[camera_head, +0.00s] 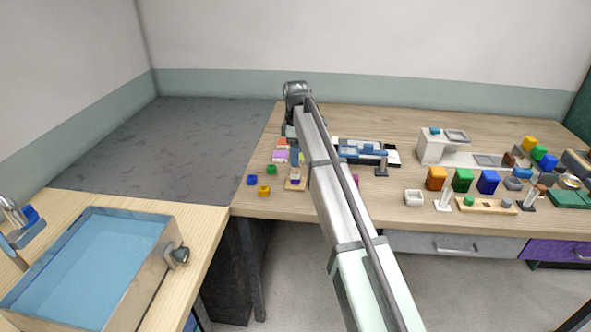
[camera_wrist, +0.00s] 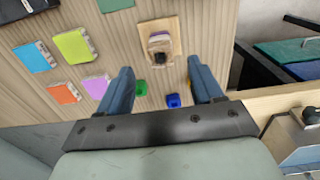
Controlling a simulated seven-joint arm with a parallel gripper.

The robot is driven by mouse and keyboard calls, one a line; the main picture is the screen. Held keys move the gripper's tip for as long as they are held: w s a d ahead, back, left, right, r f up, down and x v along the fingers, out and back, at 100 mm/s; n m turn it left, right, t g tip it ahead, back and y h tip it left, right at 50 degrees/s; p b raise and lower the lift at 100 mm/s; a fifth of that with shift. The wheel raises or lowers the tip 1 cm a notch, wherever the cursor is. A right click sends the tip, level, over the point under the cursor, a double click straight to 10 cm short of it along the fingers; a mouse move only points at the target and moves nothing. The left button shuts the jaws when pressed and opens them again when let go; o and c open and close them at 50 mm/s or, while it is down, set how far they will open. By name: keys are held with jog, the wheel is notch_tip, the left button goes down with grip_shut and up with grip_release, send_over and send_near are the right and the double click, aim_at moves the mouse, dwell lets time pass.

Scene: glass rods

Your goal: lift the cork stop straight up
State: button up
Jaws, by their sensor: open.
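A small upright piece with pale, purple and brown parts and a dark end (camera_wrist: 160,57) stands on a wooden base (camera_wrist: 174,30) in the wrist view. I cannot tell for sure which part of it is the cork stop. In the head view the wooden base (camera_head: 289,186) sits near the table's front edge, under my gripper (camera_head: 295,160). In the wrist view my gripper (camera_wrist: 160,66) is open, its two blue-grey fingers apart on either side of the small piece, with nothing visible between them touching it.
Green (camera_head: 271,169), blue (camera_head: 252,180) and yellow (camera_head: 264,190) blocks lie left of the base. Coloured cards (camera_wrist: 72,45) lie nearby. A blue device (camera_head: 362,150) stands to the right behind my arm. A water basin (camera_head: 90,262) is at the front left.

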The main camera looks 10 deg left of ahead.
notch_tip(320, 180, down, 5)
jog(key=shift+r, duration=0.2)
jog(key=c, duration=1.1)
jog(key=shift+r, duration=0.1)
notch_tip(320, 180, up, 10)
dwell(0.3)
dwell(0.4)
